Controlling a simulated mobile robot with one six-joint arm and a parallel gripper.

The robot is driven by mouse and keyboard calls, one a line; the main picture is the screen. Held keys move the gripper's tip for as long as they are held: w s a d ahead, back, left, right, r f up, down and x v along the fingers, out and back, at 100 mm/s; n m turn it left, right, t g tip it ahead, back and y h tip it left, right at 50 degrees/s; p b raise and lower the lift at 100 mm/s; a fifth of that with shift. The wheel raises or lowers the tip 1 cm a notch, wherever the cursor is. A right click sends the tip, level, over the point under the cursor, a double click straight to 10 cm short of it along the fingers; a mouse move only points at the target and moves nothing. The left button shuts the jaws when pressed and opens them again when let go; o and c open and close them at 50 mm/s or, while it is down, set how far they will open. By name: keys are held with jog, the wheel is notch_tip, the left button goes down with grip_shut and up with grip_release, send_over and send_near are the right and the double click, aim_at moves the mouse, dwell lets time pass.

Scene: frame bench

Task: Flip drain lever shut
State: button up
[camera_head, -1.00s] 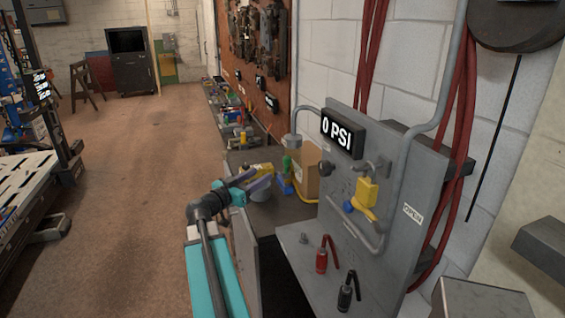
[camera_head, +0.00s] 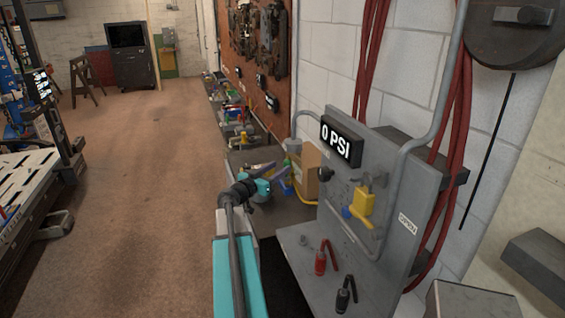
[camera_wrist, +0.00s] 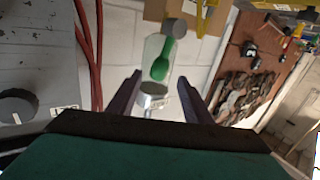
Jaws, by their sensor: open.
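The grey panel (camera_head: 418,180) stands upright at right in the head view, with a 0 PSI display (camera_head: 341,142). A yellow valve handle (camera_head: 363,201) and a blue knob (camera_head: 346,212) are on its face. A red lever (camera_head: 321,262) and a black lever (camera_head: 345,297) stand on its base, both tilted. I cannot tell which part is the drain lever. My gripper (camera_head: 273,173) is left of the panel, apart from it. In the wrist view my gripper (camera_wrist: 160,78) is open, with a clear cylinder with a green core (camera_wrist: 160,58) seen beyond and between its fingers.
A cardboard box (camera_head: 308,172) stands behind my gripper, beside the panel. Red hoses (camera_head: 462,130) hang on the wall at right. Small items crowd the bench (camera_head: 245,157) under the brown pegboard (camera_head: 240,55).

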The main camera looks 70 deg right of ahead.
jog(key=shift+p+x, duration=0.5)
jog(key=shift+x, duration=0.95)
grip_shut()
jog(key=shift+w+r, duration=0.1)
jog(key=shift+r, duration=0.15)
jog(key=shift+f+b, duration=0.15)
jog(key=shift+b, duration=0.25)
